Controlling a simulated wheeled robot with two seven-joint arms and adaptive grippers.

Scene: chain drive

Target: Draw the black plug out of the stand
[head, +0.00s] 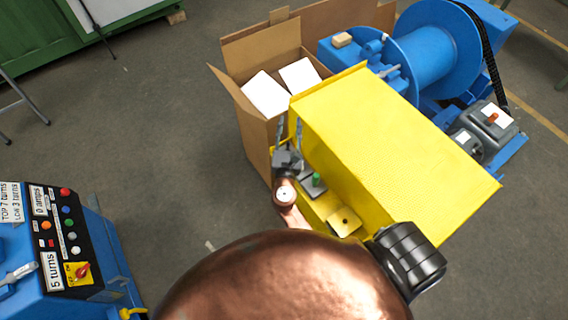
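My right gripper (289,129) is dark grey and stands at the left end of the yellow housing, beside the cardboard box. Its two fingers point away from me, apart, with nothing visible between them. A small grey plate (317,192) with a green piece (316,179) on it lies on the yellow ledge just right of the gripper. Nearer to me is a yellow square block (344,222) with a dark spot in its middle. I cannot make out the black plug or tell which part is its stand. My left gripper is not in view.
A yellow housing (390,130) fills the middle right. Behind it are a blue drum (436,52) and a grey motor (490,125). An open cardboard box (262,48) stands at its left. A blue control panel (65,235) is at lower left. My copper-coloured arm covers the bottom middle.

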